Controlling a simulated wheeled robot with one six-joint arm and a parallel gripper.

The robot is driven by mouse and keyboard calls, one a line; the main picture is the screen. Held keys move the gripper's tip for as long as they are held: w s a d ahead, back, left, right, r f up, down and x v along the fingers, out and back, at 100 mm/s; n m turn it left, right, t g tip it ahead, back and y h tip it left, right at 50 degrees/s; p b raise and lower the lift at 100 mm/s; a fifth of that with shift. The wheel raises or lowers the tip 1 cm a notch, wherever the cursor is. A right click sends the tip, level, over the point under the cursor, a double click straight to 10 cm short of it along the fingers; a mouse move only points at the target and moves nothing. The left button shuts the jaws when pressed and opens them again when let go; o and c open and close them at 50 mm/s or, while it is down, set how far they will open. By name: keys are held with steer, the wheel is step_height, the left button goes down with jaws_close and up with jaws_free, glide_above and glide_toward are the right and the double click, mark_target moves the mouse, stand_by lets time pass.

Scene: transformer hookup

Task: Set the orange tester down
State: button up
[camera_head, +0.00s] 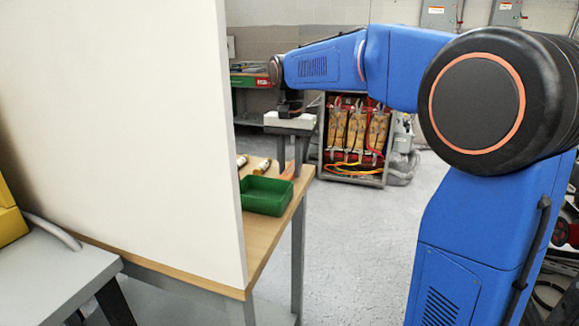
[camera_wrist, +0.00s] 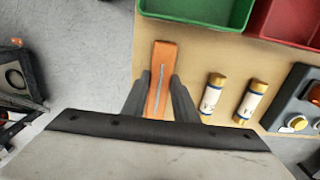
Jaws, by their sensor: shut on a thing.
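The orange tester (camera_wrist: 161,60) is a narrow orange bar with a grey strip along its middle. My gripper (camera_wrist: 159,92) is shut on it, with a dark finger on each side. In the head view my gripper (camera_head: 290,166) points down over the far end of the wooden table (camera_head: 268,228), and a little of the orange tester (camera_head: 288,173) shows between the fingers. The tester is close to the tabletop, near its edge. I cannot tell whether it touches the wood.
A green tray (camera_head: 266,196) stands in front of my gripper, with a red tray (camera_wrist: 287,22) beside it. Two fuses (camera_wrist: 212,94) (camera_wrist: 251,101) and a dark device (camera_wrist: 298,98) lie beside the tester. A tall white panel (camera_head: 130,120) hides much of the table.

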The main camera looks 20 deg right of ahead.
steer(key=shift+f, duration=0.15)
steer(key=o, duration=1.1)
steer(key=shift+c, duration=0.2)
step_height(320, 180, up, 12)
steer(key=s+d+f+n+t, duration=0.2)
steer(key=s+f+n, duration=0.1)
steer(key=s+f, duration=0.9)
steer(key=s+d+f+n+t, duration=0.2)
steer(key=s+f, duration=1.1)
steer(key=s, duration=0.7)
steer(key=shift+d+n+t, duration=0.4)
steer(key=shift+d+n, duration=0.45)
steer(key=shift+n, duration=0.25)
